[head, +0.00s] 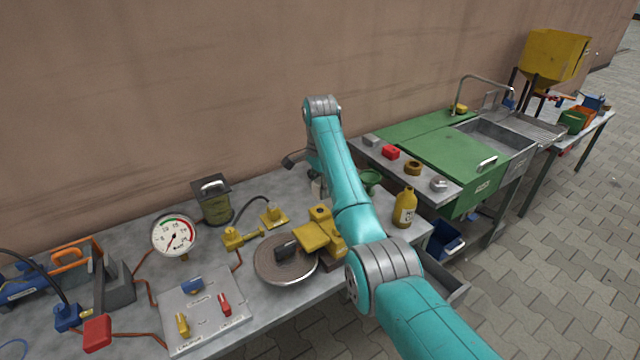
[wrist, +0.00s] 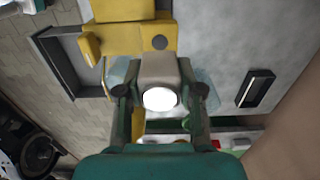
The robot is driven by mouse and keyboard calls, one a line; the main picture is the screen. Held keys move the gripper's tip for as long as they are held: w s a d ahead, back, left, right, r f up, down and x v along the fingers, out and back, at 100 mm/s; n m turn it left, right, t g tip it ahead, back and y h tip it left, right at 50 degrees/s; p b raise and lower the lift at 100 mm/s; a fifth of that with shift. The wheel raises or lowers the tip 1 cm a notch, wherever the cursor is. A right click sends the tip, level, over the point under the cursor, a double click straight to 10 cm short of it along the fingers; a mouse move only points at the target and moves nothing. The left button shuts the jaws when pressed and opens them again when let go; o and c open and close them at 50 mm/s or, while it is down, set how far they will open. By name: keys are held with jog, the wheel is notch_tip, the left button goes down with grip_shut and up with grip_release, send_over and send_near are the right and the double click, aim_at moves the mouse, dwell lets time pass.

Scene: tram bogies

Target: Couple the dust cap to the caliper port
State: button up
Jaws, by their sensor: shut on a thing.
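The yellow caliper (head: 316,236) stands on the bench beside a round grey disc (head: 270,262), with a raised round boss on its top. In the wrist view a yellow body (wrist: 128,38), apparently the caliper, lies beyond my fingers and shows a dark round spot. My gripper (wrist: 160,92) is shut on a pale grey piece (wrist: 160,68) with a bright white round face, apparently the dust cap. The piece overlaps the yellow body's edge in this view; I cannot tell whether they touch. In the head view my arm hides most of the gripper.
A pressure gauge (head: 174,237), a lantern-like canister (head: 212,201) and a panel with coloured handles (head: 205,308) stand on the left. A yellow bottle (head: 405,208) and green funnel (head: 370,179) are right of my arm. A green-topped sink unit (head: 440,150) adjoins the bench.

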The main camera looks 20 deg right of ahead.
aim_at(320, 210)
jog(key=shift+f, duration=2.15)
jog(key=shift+f, duration=0.6)
dwell(0.4)
jog(key=o, duration=1.1)
jog(key=shift+o, duration=0.2)
jog(key=shift+r, duration=0.1)
notch_tip(320, 210, up, 7)
jog(key=shift+r, duration=0.15)
